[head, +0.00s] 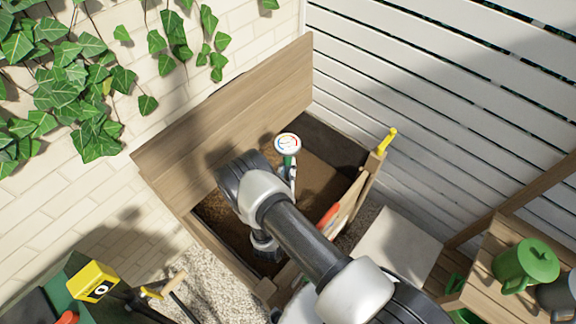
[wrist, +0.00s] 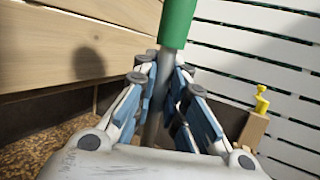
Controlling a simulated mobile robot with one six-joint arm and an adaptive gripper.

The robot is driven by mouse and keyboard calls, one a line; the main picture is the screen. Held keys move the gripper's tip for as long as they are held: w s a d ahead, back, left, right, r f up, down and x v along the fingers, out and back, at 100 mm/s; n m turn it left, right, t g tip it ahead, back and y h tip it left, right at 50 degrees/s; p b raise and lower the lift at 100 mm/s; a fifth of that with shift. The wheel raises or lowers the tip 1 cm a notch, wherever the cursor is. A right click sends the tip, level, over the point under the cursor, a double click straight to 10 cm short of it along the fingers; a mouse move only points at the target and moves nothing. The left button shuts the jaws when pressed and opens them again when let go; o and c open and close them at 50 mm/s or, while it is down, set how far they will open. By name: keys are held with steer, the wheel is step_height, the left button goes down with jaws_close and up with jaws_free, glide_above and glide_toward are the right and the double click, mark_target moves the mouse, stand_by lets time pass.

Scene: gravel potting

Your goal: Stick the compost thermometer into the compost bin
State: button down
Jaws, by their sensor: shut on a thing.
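The compost thermometer has a round white dial (head: 288,143) and a green sleeve, which also shows in the wrist view (wrist: 178,22). My gripper (head: 289,180) is shut on its grey stem, just below the green sleeve; it also shows in the wrist view (wrist: 163,95). The thermometer is close to upright, over the inside of the wooden compost bin (head: 225,252). The bin's lid (head: 235,108) stands open against the brick wall, and brown compost (head: 325,178) lies inside. The stem's lower end is hidden, so I cannot tell whether it touches the compost.
A yellow-handled thing (head: 387,138) stands at the bin's right corner, with a red thing (head: 328,215) along the front wall. A white slatted fence (head: 440,90) is close on the right. A green pot (head: 527,263) stands on a wooden shelf, lower right.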

mark_target(288, 184)
steer(key=shift+f+b, duration=1.35)
steer(key=shift+f, duration=0.85)
steer(key=shift+f+b, duration=0.2)
steer(key=shift+b, duration=0.2)
steer(key=shift+f+b, duration=0.2)
steer(key=shift+b, duration=0.2)
steer(key=shift+f+b, duration=1.9)
steer(key=shift+f, duration=0.7)
steer(key=shift+f, duration=1.8)
